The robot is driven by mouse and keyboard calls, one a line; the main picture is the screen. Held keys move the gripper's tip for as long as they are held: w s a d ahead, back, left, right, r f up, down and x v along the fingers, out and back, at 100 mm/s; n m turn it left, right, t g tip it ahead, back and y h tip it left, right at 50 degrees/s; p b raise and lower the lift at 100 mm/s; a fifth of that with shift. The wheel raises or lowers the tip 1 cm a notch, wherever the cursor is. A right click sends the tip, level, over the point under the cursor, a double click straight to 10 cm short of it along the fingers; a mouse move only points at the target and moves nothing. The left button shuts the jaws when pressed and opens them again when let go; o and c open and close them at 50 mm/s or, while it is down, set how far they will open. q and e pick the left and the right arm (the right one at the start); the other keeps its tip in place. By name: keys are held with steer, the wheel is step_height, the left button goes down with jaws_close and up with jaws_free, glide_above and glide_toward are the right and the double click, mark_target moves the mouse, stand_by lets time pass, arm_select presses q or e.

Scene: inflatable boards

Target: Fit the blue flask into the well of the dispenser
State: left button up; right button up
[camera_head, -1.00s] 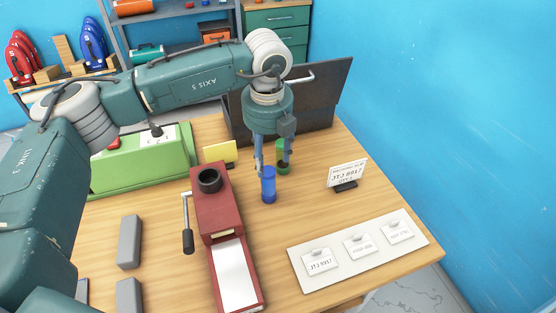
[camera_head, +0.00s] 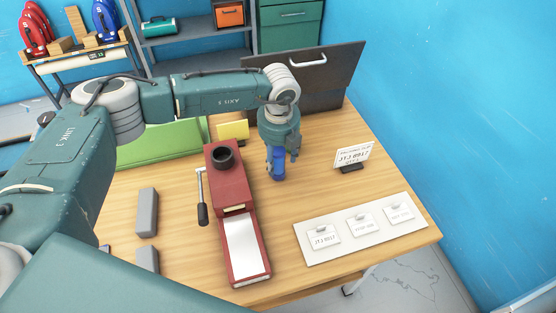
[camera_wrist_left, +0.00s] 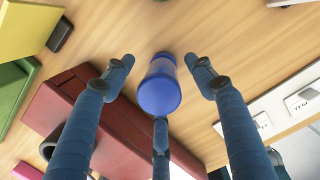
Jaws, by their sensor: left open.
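The blue flask (camera_head: 279,174) stands on the table, to the right of the red dispenser (camera_head: 232,190). In the left wrist view the flask (camera_wrist_left: 160,88) is between my spread fingers, with gaps at its left and right sides. My left gripper (camera_head: 276,160) is open and points down over the flask. The dispenser has a dark round well (camera_head: 223,156) on its top; it looks empty, though its inside is dark. The dispenser's body (camera_wrist_left: 120,125) also shows at the left of the wrist view. My right gripper is not in view.
A lever with a dark handle (camera_head: 202,214) is on the dispenser's left side. A yellow card (camera_head: 232,130) stands behind the dispenser, near a green box (camera_head: 160,145). A label stand (camera_head: 352,157) and a white board with tags (camera_head: 362,232) lie to the right. Grey blocks (camera_head: 147,212) lie at left.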

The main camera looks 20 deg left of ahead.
arm_select(q)
steer(key=c, duration=1.2)
steer(key=shift+c, duration=0.6)
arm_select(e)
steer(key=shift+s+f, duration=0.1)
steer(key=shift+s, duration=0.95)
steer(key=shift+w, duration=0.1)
